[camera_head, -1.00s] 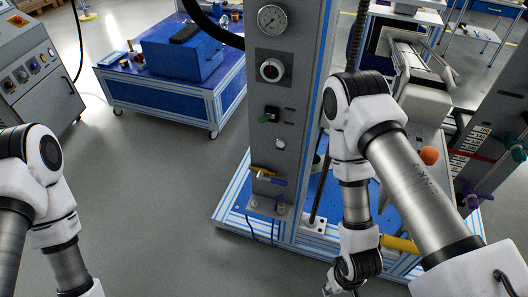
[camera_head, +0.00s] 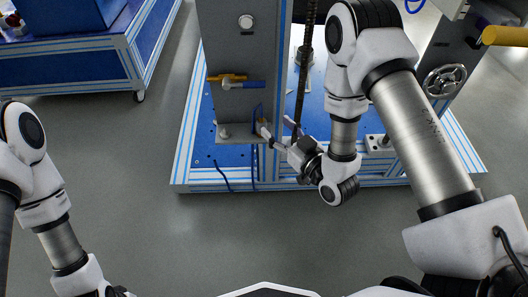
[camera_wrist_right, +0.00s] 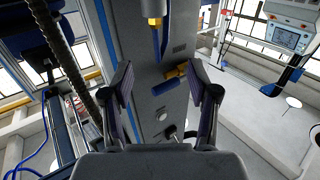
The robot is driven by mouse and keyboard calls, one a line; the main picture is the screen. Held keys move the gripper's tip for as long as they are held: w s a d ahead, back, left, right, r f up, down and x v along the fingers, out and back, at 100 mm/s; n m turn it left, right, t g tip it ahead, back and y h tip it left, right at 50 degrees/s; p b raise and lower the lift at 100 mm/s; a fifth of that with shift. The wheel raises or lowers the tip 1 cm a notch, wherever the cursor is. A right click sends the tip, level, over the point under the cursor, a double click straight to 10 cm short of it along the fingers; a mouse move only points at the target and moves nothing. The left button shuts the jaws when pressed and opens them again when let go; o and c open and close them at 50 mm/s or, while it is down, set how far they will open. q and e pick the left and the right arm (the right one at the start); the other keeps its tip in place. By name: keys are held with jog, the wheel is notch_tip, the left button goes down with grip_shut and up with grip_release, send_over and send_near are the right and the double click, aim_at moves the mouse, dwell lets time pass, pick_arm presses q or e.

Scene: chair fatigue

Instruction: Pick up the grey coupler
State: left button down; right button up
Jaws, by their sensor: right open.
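My right gripper (camera_head: 268,133) is open at the lower front of the grey column, by the small ledge and a thin blue hose. In the right wrist view its two fingers (camera_wrist_right: 160,82) stand wide apart with nothing between the tips. A grey fitting with a brass collar (camera_wrist_right: 154,14), which looks like the grey coupler, shows at the top edge of that view, beyond the fingers, with a blue hose running from it.
The grey column (camera_head: 241,60) stands on a blue framed base (camera_head: 330,180). A yellow-and-blue valve handle (camera_head: 236,82) sticks out above the ledge (camera_head: 232,138). A dark threaded rod (camera_head: 303,70) rises close to my right arm. Grey floor (camera_head: 150,220) in front is clear.

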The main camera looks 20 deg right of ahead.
aim_at(265, 124)
jog(key=f+b, duration=0.1)
jog(key=f, duration=0.1)
jog(key=w+f+b, duration=0.1)
jog(key=f, duration=0.1)
jog(key=shift+d+f+b, duration=0.15)
jog(key=shift+b, duration=0.2)
jog(key=b+x, duration=0.2)
jog(key=x, duration=0.5)
jog(key=shift+b, duration=0.3)
jog(key=shift+w+r, duration=0.15)
jog(key=shift+r, duration=0.05)
pick_arm(q)
notch_tip(265, 124, down, 8)
pick_arm(e)
grip_shut()
